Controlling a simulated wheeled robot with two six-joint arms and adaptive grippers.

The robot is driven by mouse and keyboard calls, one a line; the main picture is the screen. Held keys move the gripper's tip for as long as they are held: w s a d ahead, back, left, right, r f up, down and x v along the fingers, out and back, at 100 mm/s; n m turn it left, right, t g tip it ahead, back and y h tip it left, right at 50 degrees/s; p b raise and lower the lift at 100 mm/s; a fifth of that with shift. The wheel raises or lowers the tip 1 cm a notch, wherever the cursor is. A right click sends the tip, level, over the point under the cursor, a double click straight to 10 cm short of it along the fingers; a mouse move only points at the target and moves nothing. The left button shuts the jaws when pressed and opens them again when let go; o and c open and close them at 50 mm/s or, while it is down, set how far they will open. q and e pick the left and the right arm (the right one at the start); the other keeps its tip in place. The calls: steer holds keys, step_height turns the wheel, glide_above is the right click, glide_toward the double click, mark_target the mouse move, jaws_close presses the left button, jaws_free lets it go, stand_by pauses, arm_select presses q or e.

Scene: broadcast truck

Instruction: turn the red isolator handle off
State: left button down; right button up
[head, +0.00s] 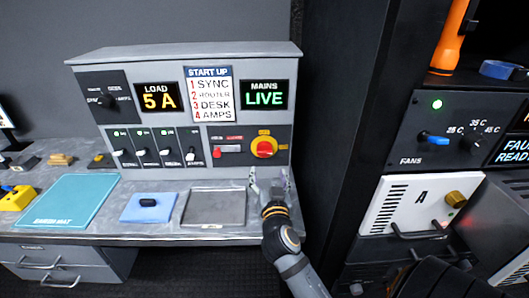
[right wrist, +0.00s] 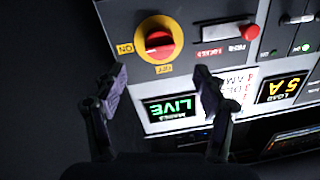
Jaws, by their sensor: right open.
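The red isolator handle (head: 265,147) sits on a round yellow plate at the right of the grey console, under the green LIVE display (head: 264,95). In the right wrist view, which is upside down, the handle (right wrist: 158,42) looks roughly level, in line with the ON label (right wrist: 124,48). The OFF label (right wrist: 163,69) is on the side nearer the gripper. My right gripper (head: 270,182) is open and empty, just below and in front of the handle, apart from it. Its two fingers also show in the right wrist view (right wrist: 162,80). My left gripper is not in view.
A small red lever (head: 215,150) is left of the handle, then a row of switches (head: 155,147). A grey tray (head: 214,222), a blue pad (head: 149,207) and a teal mat (head: 70,202) lie on the desk. A dark rack post (head: 335,120) stands close on the right.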

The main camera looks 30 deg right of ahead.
mark_target(265, 154)
steer(key=x, duration=0.1)
steer(key=p+x, duration=0.1)
steer(key=x, duration=0.3)
steer(key=shift+w+d+r+p, duration=0.15)
steer(key=shift+w+r+p, duration=0.1)
steer(key=shift+p, duration=0.1)
steer(key=x, duration=0.4)
steer(key=shift+f+p, duration=0.1)
steer(key=shift+p, duration=0.3)
steer(key=shift+w+d+f, duration=0.1)
steer(key=shift+w, duration=0.05)
steer(key=shift+c, duration=0.8)
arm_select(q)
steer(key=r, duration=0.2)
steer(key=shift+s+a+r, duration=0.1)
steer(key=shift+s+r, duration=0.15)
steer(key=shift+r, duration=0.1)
arm_select(e)
steer(key=c, duration=1)
